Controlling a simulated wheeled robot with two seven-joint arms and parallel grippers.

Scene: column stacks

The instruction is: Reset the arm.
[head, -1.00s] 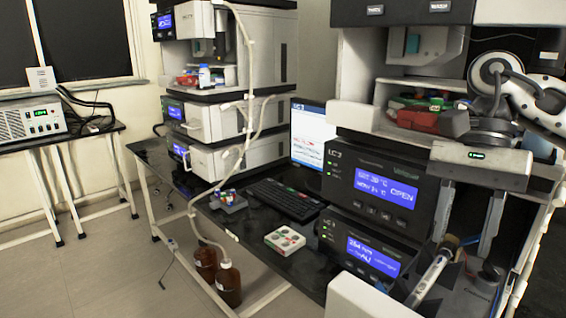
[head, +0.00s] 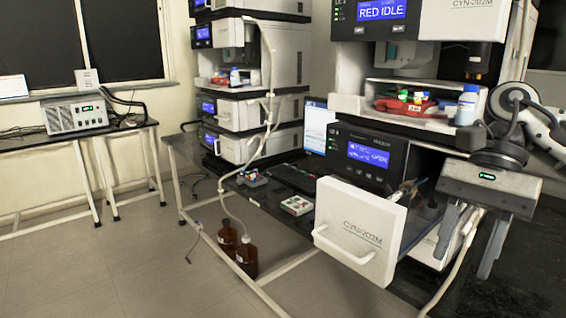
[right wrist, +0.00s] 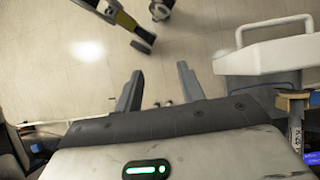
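My right gripper (head: 468,240) shows at the right of the head view, in front of the near instrument stack, with its fingers pointing down. The right wrist view shows its two fingers (right wrist: 156,92) spread apart with nothing between them and floor beyond. The fingers are to the right of the pulled-out white drawer (head: 360,228) marked CYN-202M, whose handle faces the aisle. The drawer front also shows in the right wrist view (right wrist: 265,58). My left gripper is not in the head view; whether the gripper-like part at the top of the wrist view is mine I cannot tell.
A keyboard (head: 292,177) and a vial block (head: 297,205) lie on the bench. Brown bottles (head: 246,255) stand below. The floor at left is clear.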

